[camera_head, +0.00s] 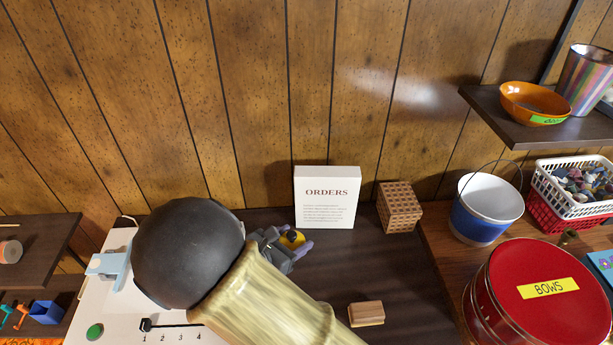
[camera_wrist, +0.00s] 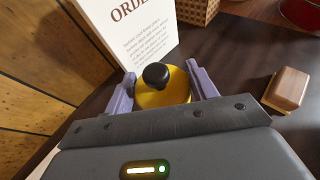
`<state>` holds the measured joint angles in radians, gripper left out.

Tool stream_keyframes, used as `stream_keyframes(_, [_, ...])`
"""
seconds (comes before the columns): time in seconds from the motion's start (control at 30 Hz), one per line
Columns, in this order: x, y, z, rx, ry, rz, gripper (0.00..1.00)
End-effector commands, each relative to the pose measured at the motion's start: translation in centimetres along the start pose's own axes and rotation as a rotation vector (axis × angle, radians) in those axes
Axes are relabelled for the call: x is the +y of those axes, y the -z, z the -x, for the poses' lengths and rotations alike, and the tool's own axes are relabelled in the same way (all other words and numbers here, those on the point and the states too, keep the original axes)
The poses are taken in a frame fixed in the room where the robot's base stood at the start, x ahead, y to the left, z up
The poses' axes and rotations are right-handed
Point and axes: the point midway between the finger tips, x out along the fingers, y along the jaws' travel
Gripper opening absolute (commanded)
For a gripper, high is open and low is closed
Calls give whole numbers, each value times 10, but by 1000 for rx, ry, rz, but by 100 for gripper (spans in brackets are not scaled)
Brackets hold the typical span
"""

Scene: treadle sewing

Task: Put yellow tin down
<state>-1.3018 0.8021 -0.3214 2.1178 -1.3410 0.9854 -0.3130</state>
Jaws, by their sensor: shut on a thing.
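The yellow tin (camera_wrist: 172,90), round with a dark knob on top, sits between the two purple-grey fingers of my gripper (camera_wrist: 160,92) in the wrist view. In the head view, the tin (camera_head: 292,238) is partly hidden by my gripper (camera_head: 290,246), which is shut on it. They are over the dark table (camera_head: 345,265), in front of the white ORDERS card (camera_head: 327,198). I cannot tell whether the tin's base touches the table.
A wooden block (camera_head: 366,313) lies to the right on the dark table. A woven box (camera_head: 399,207) stands right of the card. A blue bucket (camera_head: 486,210) and red BOWS tin (camera_head: 535,290) stand further right. The dark table between card and block is clear.

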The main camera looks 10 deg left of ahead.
Motion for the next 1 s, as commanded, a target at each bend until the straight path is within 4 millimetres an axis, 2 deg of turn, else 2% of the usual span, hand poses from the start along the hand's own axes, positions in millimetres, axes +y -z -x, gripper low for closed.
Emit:
stream_keyframes(0.2, [-3,-2,-6,-1,9,-2,32])
stream_keyframes(0.37, [-18,-9,-34,-1,50,-15,32])
stream_keyframes(0.47, [-38,-14,-65,-1,93,-29,32])
stream_keyframes(0.57, [-66,-17,-99,-2,143,-48,32])
stream_keyframes(0.7, [-115,-18,-142,0,218,-76,32])
stream_keyframes(0.8, [-151,-15,-166,1,267,-98,32])
stream_keyframes(0.9, [-178,-11,-180,1,304,-118,32])
stream_keyframes(1.0, [-192,-8,-187,0,322,-129,32])
